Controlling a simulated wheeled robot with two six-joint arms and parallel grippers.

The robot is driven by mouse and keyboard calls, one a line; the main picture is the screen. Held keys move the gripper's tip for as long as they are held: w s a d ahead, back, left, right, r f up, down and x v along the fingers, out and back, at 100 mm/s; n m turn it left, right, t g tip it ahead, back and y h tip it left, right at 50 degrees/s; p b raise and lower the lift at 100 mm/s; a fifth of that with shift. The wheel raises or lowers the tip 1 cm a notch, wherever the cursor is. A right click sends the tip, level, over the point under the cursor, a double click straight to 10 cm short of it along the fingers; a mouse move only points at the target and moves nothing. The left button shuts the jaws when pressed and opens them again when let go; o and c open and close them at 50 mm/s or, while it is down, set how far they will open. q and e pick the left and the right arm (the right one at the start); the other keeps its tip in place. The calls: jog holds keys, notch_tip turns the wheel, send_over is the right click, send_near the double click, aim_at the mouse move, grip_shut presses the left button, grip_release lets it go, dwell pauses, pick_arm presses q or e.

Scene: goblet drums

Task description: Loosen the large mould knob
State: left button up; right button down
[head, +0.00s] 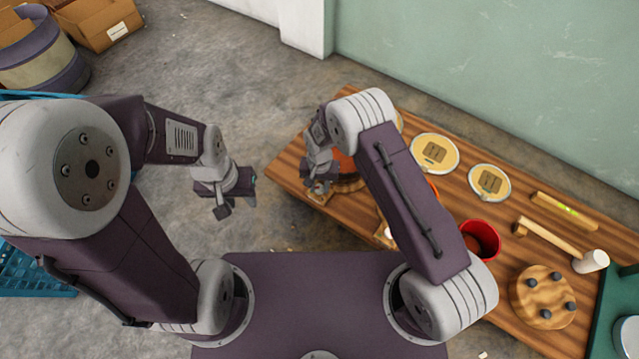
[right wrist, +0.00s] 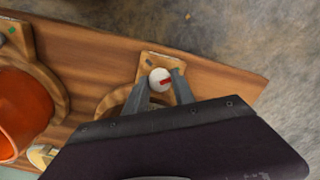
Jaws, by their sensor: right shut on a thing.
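A round white knob with a red mark (right wrist: 160,78) sits on a wooden tab (right wrist: 148,62) at the end of a ring-shaped wooden mould (right wrist: 108,103). My right gripper (right wrist: 160,84) is shut on the knob, one finger on each side of it. In the head view this gripper (head: 318,188) is low over the table's left end and hides the knob. Much of the mould is hidden behind the gripper body. My left gripper (head: 235,207) hangs over the floor left of the table, away from everything; its finger gap is unclear.
An orange drum (right wrist: 22,115) stands in another wooden ring (right wrist: 52,85) nearby. The wooden table (head: 480,235) also holds a red cup (head: 482,240), a mallet (head: 550,240), a round knobbed board (head: 542,297) and two round discs (head: 434,153). The table edge is close to the knob.

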jog(key=shift+r+n+p, duration=0.25)
jog(key=shift+n+p, duration=0.5)
jog(key=shift+n, duration=0.05)
jog(key=n+p, duration=0.2)
jog(key=shift+n, duration=0.4)
jog(key=n+p, duration=0.2)
jog(key=n, duration=0.2)
jog(key=shift+f+n, duration=0.1)
jog(key=shift+n, duration=0.2)
jog(key=n+p, duration=0.1)
jog(key=n, duration=0.4)
jog(key=shift+f+p, duration=0.1)
jog(key=shift+p, duration=0.25)
jog(key=n, duration=0.5)
jog(key=shift+p, duration=0.4)
jog(key=shift+n, duration=0.4)
jog(key=c, duration=1.1)
grip_release()
jog(key=shift+o, duration=0.2)
